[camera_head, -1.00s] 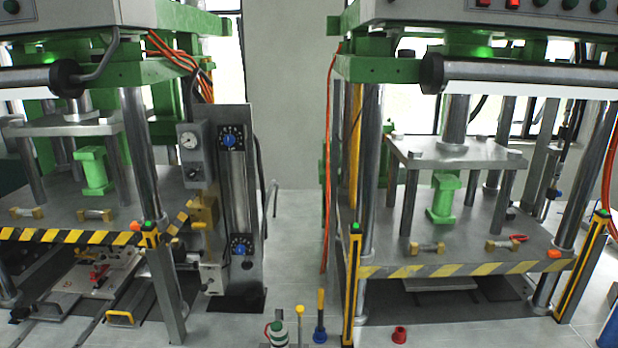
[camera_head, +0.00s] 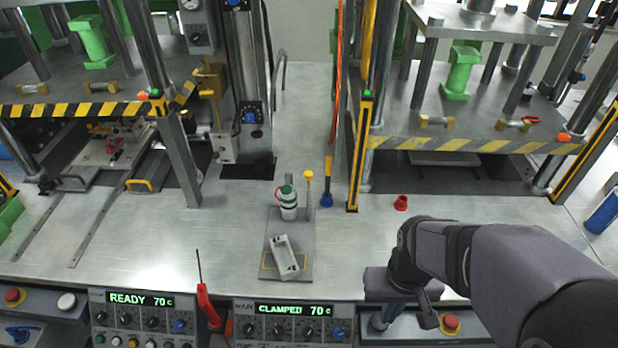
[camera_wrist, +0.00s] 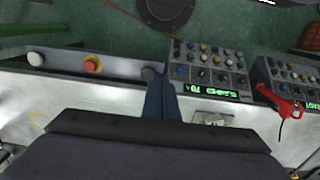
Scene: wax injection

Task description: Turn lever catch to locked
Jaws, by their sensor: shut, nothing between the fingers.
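No part in view can be surely told as the lever catch. A small fixture with red parts (camera_head: 115,150) sits low under the left press in the head view. It is small and partly shaded, so I cannot tell any lever's position. My gripper shows in the wrist view (camera_wrist: 160,97) as dark blue-grey fingers, shut and empty. It is over the front control consoles, far to the right of that fixture and apart from it. In the head view my arm comes in from the lower right, and the fingertips are hard to make out.
The control panel reading CLAMPED (camera_head: 293,320) and the panel reading READY (camera_head: 140,315) line the front edge. A grey box-shaped part (camera_head: 287,257), a green-and-white bottle (camera_head: 288,205) and a red cup (camera_head: 401,202) stand on the bench. The left-centre bench is clear.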

